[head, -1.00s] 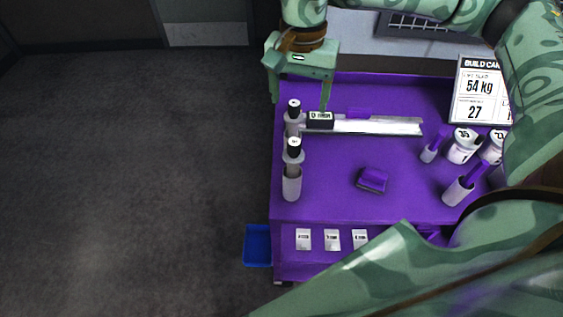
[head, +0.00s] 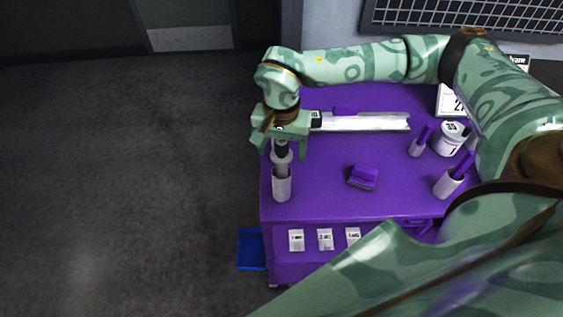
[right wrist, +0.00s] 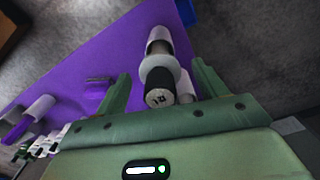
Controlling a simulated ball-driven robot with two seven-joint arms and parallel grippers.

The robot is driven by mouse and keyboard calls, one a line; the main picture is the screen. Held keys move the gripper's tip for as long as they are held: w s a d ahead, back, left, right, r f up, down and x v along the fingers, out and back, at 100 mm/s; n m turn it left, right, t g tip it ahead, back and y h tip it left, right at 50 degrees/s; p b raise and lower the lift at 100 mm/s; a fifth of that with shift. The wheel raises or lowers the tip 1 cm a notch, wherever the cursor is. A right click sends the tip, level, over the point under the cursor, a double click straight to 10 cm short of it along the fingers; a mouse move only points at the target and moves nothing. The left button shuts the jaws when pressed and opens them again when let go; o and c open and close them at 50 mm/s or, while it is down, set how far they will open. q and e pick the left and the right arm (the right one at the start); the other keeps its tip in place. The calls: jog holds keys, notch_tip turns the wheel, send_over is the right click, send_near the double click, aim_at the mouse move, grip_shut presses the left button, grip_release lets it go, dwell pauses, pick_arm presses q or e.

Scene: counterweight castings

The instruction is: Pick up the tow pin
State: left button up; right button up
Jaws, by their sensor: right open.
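A grey pin with a black cap and a wide collar, which looks like the tow pin (head: 282,163), stands upright in a pale sleeve (head: 282,188) at the purple bench's left edge. My right gripper (head: 280,150) is above it, open, with a finger to either side of its top. In the right wrist view the marked black cap (right wrist: 158,90) lies between the open fingers of the gripper (right wrist: 161,72), with the collar and sleeve beyond it. I cannot tell whether the fingers touch it. A second similar pin behind is mostly hidden by the gripper. My left gripper is not in view.
The purple bench (head: 320,190) also holds a long pale bar (head: 365,122), a small purple block (head: 363,177), white canisters (head: 450,138) and purple-handled items in cups (head: 450,182). White labels line its front. A blue bin (head: 251,249) is at its left side.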

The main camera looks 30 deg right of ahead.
jog(key=c, duration=1.2)
jog(key=shift+o, duration=0.2)
jog(key=shift+r, duration=0.1)
jog(key=shift+w+r, duration=0.1)
jog(key=shift+r, duration=0.6)
notch_tip(320, 180, up, 17)
jog(key=p, duration=0.1)
jog(key=shift+f, duration=0.2)
